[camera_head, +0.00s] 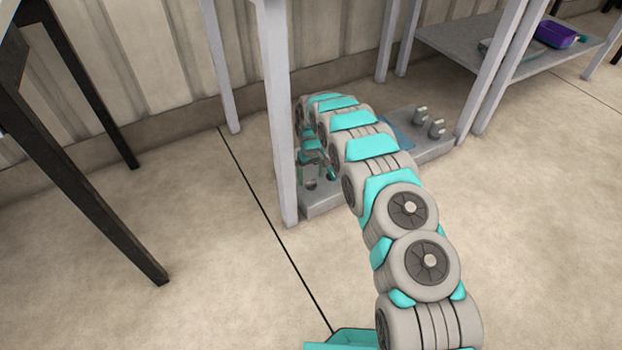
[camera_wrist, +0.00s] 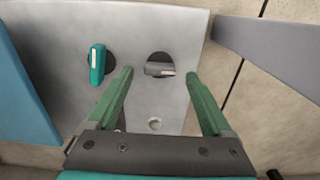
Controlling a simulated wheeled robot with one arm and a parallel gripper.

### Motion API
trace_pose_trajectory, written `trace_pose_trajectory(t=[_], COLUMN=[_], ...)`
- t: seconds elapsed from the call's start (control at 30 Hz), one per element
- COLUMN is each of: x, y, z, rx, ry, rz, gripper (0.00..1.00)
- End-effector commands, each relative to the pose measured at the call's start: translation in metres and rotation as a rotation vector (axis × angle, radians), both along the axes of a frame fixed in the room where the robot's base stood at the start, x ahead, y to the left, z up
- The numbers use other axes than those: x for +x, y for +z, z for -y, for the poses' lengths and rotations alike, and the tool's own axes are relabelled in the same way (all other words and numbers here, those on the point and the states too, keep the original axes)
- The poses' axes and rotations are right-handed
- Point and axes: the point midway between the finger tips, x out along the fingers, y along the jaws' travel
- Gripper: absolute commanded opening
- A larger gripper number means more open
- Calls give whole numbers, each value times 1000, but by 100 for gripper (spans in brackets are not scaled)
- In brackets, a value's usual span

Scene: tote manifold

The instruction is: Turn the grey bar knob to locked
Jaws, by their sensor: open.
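The grey bar knob (camera_wrist: 157,69) sits on a dark round base on a pale grey panel (camera_wrist: 185,30) in the wrist view. Its bar lies nearly sideways, with a pale mark at its right end. My gripper (camera_wrist: 161,74) is open, with one green finger to the left of the knob and one to the right, and a gap shows on both sides. I cannot tell how high the fingertips are above the panel. In the head view my gripper (camera_head: 318,168) is small and partly hidden by my arm, over the low grey board (camera_head: 325,203).
A teal bar knob (camera_wrist: 97,64) stands upright in the picture, left of the left finger. A grey post (camera_wrist: 275,50) is at the right, and a blue panel (camera_wrist: 25,95) at the left. A table leg (camera_head: 276,110) stands beside my arm.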

Motion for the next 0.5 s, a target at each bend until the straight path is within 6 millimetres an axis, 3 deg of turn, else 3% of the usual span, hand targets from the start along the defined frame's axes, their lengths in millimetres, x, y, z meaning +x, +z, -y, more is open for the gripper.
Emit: trace_pose_trajectory(t=[0.3, 0.5], x=[1, 0], y=[51, 57], z=[0, 0], rx=[0, 0], ry=[0, 0], rz=[4, 0], gripper=[85, 85])
